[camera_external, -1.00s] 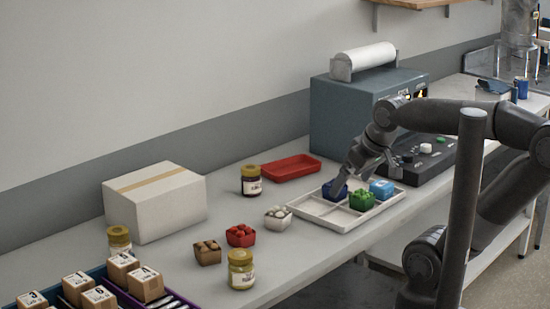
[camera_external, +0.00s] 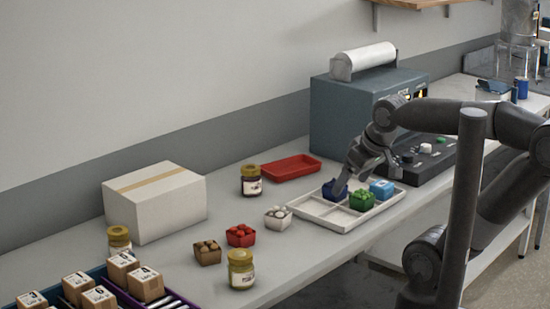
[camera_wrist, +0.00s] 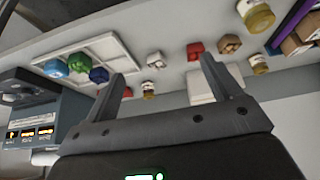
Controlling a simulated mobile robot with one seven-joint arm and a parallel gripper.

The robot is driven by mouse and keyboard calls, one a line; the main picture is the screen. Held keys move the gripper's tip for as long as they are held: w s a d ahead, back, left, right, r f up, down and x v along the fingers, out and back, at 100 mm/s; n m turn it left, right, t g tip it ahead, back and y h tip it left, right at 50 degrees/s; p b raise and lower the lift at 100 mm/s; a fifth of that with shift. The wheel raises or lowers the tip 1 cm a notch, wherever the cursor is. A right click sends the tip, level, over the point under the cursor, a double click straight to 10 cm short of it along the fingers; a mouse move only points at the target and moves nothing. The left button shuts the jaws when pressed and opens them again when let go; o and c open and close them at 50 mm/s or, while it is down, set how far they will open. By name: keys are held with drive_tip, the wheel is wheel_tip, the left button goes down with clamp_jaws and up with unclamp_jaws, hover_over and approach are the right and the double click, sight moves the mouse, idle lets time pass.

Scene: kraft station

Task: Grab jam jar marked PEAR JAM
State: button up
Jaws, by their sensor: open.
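Three jam jars with yellow lids stand on the table. One dark jar (camera_external: 251,181) is beside the red tray, one pale jar (camera_external: 241,270) is near the front edge, and one (camera_external: 119,240) is by the cardboard box. Their labels are too small to read. In the wrist view the dark jar (camera_wrist: 148,90) is small between my fingers, and the pale jar (camera_wrist: 257,17) is at the upper right. No jar is touched.
A cardboard box (camera_external: 155,212) and numbered boxes are left. A grey machine (camera_external: 340,115) stands behind my gripper.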

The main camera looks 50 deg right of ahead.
drive_tip(key=w+a+f+n+g, duration=0.1)
drive_tip(key=w+a+f+g, duration=0.15)
drive_tip(key=w+a, duration=0.7)
drive_tip(key=n+g, duration=0.1)
drive_tip(key=g, duration=0.2)
hover_over(239, 254)
drive_tip(key=d, duration=0.1)
wheel_tip(239, 254, down, 5)
drive_tip(key=shift+s+r, duration=0.1)
drive_tip(key=shift+s, duration=0.05)
drive_tip(key=shift+a+f, duration=0.2)
drive_tip(key=shift+a, duration=0.05)
drive_tip(key=f, duration=1.1)
drive_tip(key=shift+a, duration=0.25)
drive_tip(key=shift+r, duration=0.1)
drive_tip(key=shift+c, duration=0.2)
drive_tip(key=c, duration=1.2)
drive_tip(key=shift+w, duration=0.2)
drive_tip(key=shift+c, duration=0.4)
drive_tip(key=shift+r, duration=0.1)
